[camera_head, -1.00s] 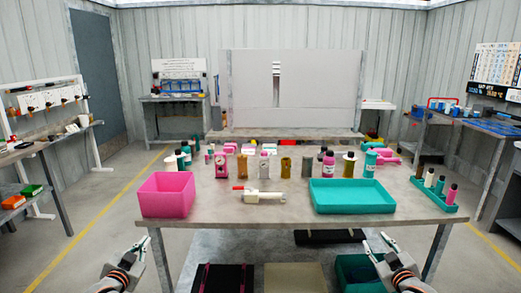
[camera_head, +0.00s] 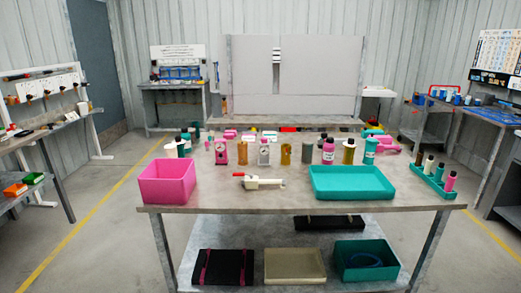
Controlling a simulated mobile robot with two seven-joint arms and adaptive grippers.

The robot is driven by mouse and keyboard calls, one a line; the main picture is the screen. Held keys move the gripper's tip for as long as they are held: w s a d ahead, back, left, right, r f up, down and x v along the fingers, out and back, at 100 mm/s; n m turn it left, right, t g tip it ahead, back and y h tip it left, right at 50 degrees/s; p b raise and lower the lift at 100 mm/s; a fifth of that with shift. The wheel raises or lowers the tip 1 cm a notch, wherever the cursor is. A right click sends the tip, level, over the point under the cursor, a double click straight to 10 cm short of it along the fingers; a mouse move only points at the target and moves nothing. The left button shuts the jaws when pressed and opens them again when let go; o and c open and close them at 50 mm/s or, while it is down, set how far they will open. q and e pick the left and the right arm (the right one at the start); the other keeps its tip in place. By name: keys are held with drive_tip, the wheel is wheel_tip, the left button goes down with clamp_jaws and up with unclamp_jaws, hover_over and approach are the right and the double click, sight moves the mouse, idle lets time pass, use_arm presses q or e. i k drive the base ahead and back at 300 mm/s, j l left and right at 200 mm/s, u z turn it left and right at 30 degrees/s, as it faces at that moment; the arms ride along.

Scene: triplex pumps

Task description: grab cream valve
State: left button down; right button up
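The cream valve (camera_head: 262,182) lies on its side near the front edge of the grey table (camera_head: 300,205), between the pink box and the teal tray. It has a cream body and a small red part at its left end. Nothing is touching it. Neither of my grippers shows in the view now.
A pink open box (camera_head: 168,182) stands left of the valve and a teal tray (camera_head: 351,183) stands right of it. Several bottles and gauges, such as a pink gauge (camera_head: 221,151), stand behind. A teal bottle rack (camera_head: 433,184) is at the right end.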

sight(249, 183)
drive_tip(key=i+j+z, duration=0.4)
drive_tip(key=j, duration=0.2)
drive_tip(key=i+j+z, duration=0.4)
drive_tip(key=j, duration=0.3)
